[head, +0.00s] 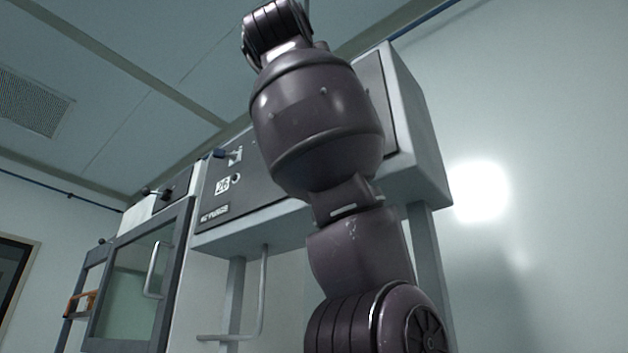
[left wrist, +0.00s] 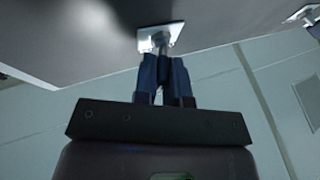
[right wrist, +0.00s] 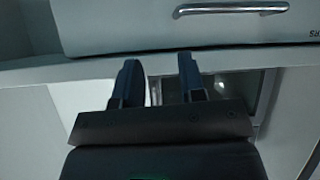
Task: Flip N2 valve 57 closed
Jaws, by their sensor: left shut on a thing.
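In the left wrist view my left gripper (left wrist: 164,62) is shut on the handle of a valve, whose pale square plate (left wrist: 150,41) is fixed to a grey panel. The handle is mostly hidden between the fingers, and no number is readable there. In the right wrist view my right gripper (right wrist: 158,78) is open and empty, in front of a cabinet. In the head view a dark arm link of mine covers much of the purge box (head: 261,195). Its front carries a valve with a dark blue handle (head: 219,153) and a 26 label (head: 223,185). No 57 label is readable.
A second valve plate (left wrist: 302,14) sits at the upper right of the left wrist view. A glass-door cabinet (head: 135,275) stands left of the purge box. A drawer handle (right wrist: 232,10) is above my right gripper. The wall at the right is bare.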

